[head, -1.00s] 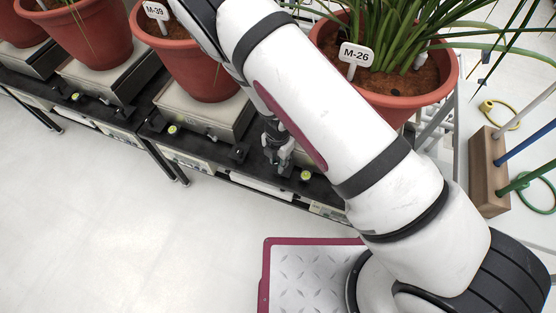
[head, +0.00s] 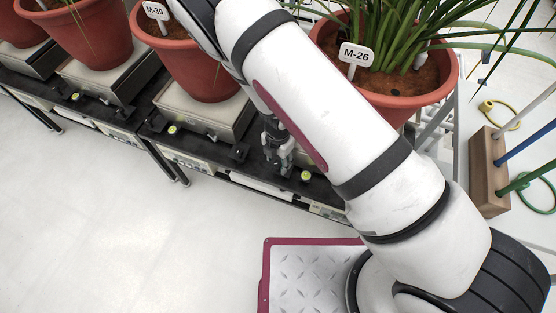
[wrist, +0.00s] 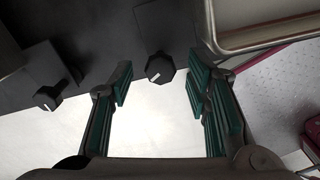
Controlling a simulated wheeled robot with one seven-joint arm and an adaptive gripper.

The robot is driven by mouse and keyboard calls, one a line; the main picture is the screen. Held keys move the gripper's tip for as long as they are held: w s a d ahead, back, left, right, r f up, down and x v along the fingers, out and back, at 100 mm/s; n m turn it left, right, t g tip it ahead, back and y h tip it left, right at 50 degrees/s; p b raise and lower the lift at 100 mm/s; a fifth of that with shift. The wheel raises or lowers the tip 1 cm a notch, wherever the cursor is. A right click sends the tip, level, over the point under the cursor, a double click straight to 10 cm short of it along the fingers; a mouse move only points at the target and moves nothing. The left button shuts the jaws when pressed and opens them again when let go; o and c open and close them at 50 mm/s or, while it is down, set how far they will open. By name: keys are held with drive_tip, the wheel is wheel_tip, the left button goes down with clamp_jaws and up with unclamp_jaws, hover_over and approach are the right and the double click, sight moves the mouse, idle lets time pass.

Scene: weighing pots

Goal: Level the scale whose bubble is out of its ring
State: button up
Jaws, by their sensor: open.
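My gripper (head: 279,162) points down at the front of the bench, beside the scale under pot M-26 (head: 390,85). In the wrist view my gripper (wrist: 158,95) is open, its green pads apart. A black knob with a white mark (wrist: 160,68) lies between the fingers towards the far side, and no contact shows. A yellow-green bubble level (head: 306,175) sits just right of the gripper. Another level (head: 172,130) is on the scale under pot M-39 (head: 200,65), and a third level (head: 76,97) is further left. The bubbles are too small to read against their rings.
A second black knob (wrist: 48,97) is left of my fingers in the wrist view. A metal pan edge (wrist: 255,38) is close at the upper right. A wooden block with coloured rods (head: 489,170) stands at the right.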

sight(278, 163)
wheel_tip(278, 163, up, 12)
drive_tip(key=shift+f, duration=0.25)
idle(0.6)
